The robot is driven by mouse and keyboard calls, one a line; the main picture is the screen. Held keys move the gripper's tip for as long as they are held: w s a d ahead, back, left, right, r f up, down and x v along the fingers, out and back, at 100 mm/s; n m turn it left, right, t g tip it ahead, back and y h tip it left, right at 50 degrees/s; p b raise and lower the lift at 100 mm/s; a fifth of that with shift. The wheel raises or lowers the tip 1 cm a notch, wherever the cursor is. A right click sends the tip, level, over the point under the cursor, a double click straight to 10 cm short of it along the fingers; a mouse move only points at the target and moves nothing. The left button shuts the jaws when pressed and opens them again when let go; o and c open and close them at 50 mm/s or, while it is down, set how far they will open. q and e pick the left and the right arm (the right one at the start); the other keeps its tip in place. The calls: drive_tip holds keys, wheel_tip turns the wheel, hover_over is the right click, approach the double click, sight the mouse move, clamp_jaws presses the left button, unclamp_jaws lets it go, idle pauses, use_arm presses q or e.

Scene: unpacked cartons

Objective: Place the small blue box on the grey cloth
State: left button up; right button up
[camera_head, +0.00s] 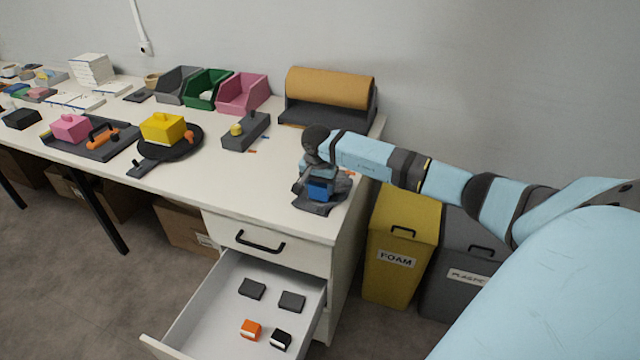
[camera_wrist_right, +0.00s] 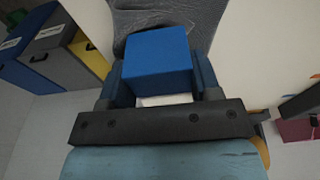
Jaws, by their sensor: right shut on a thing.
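The small blue box (camera_head: 320,190) is between the fingers of my right gripper (camera_head: 319,183), which is shut on it. In the right wrist view the blue box (camera_wrist_right: 158,62) fills the space between the two fingers (camera_wrist_right: 157,85). The grey cloth (camera_head: 318,207) lies crumpled on the right end of the table, under and around the gripper. In the wrist view the cloth (camera_wrist_right: 207,15) shows beyond the box. I cannot tell whether the box touches the cloth. My left gripper is not in view.
Below the table (camera_head: 235,205), a drawer (camera_head: 200,295) stands open with several small boxes inside. A yellow foam bin (camera_head: 400,235) and a grey plastic bin (camera_head: 455,285) stand right of the table. A brown paper roll (camera_head: 330,88) and a dark scale-like block (camera_head: 245,135) are behind and left.

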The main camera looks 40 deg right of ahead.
drive_tip(key=shift+f+b, duration=0.55)
drive_tip(key=shift+f, duration=0.05)
drive_tip(key=o, duration=0.9)
drive_tip(key=shift+r, duration=0.15)
